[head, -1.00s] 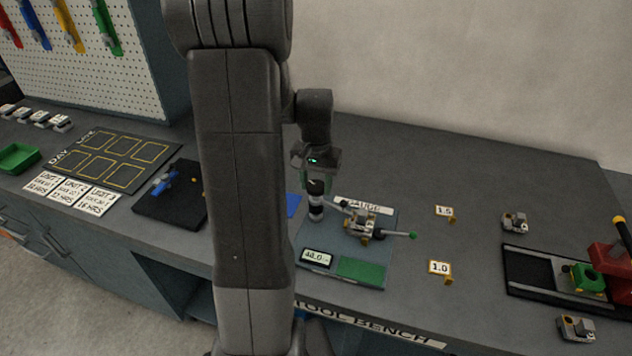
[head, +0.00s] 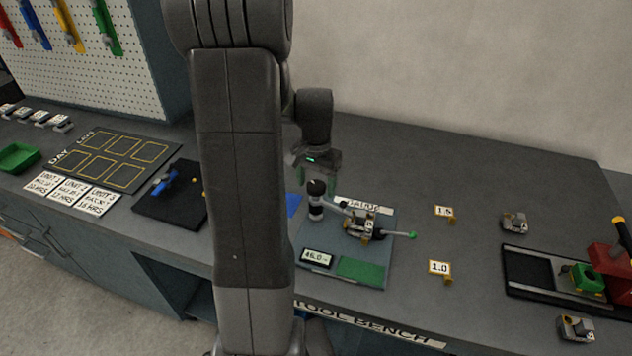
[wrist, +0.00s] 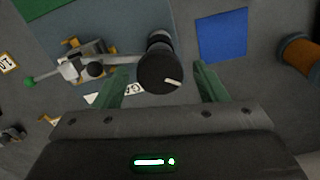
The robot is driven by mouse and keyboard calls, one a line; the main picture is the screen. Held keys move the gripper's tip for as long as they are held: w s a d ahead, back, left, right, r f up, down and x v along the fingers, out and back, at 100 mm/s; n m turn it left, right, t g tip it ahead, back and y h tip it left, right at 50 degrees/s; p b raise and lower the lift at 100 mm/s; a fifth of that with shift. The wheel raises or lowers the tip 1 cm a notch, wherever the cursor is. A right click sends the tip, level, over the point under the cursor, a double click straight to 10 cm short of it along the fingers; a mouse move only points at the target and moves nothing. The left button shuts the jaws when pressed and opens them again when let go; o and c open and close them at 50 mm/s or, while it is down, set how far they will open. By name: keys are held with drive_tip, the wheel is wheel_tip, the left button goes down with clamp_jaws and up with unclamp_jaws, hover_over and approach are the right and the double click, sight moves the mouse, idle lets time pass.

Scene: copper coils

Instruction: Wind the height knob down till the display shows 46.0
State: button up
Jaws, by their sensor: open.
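The black height knob (head: 317,187) tops a short post on the gauge plate (head: 345,245). In the wrist view the knob (wrist: 160,70) has a white pointer mark and lies between the fingertips, with a gap on each side. My gripper (head: 316,178) is open just above the knob, and its green fingers (wrist: 161,68) also show in the wrist view. The display (head: 317,258) at the front of the plate appears to read 46.0, in small digits.
A gauge mechanism with a green-tipped lever (head: 412,235) stands right of the knob. Tags marked 1.5 (head: 444,211) and 1.0 (head: 439,267) stand farther right. In the wrist view, a copper coil (wrist: 300,55) lies at the right edge, past a blue square (wrist: 222,36).

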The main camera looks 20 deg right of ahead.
drive_tip(key=shift+r+p, duration=2.5)
drive_tip(key=shift+r, duration=1)
drive_tip(key=shift+f, duration=0.15)
wheel_tip(320, 180, down, 7)
drive_tip(key=b, duration=0.5)
drive_tip(key=shift+b, duration=0.3)
drive_tip(key=shift+n, duration=0.8)
